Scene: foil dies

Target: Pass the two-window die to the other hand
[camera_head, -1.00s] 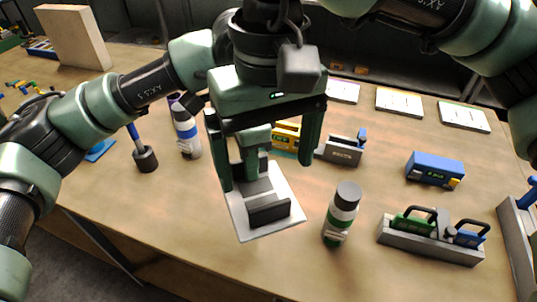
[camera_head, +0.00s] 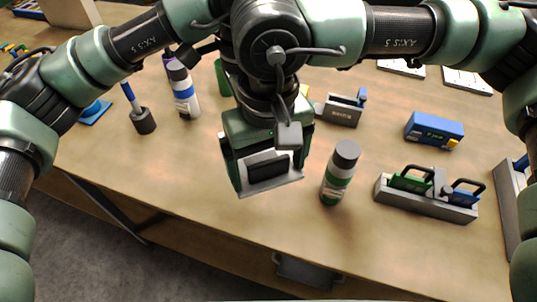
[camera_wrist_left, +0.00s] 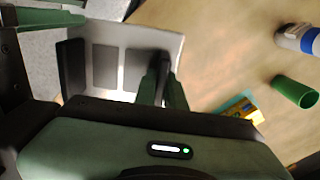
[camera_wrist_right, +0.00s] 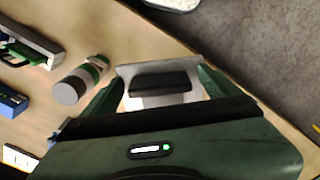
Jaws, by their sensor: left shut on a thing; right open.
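The two-window die is a pale plate (camera_head: 285,187) with dark blocks, held above the table in the middle of the head view. Its grey window patches (camera_wrist_left: 105,66) show in the left wrist view. My left gripper (camera_wrist_left: 165,82) is shut on the die; in the head view my right arm hides it. My right gripper (camera_head: 268,165) is open, with its fingers on both sides of the die. In the right wrist view, the plate (camera_wrist_right: 130,70) and a dark block lie between those open fingers; I cannot tell whether they touch.
A grey-capped bottle (camera_head: 340,172) stands just right of the die. A grey holder (camera_head: 425,203) with green and blue pieces and a blue box (camera_head: 434,130) are farther right. A blue-banded bottle (camera_head: 183,90) stands left. The table's front centre is clear.

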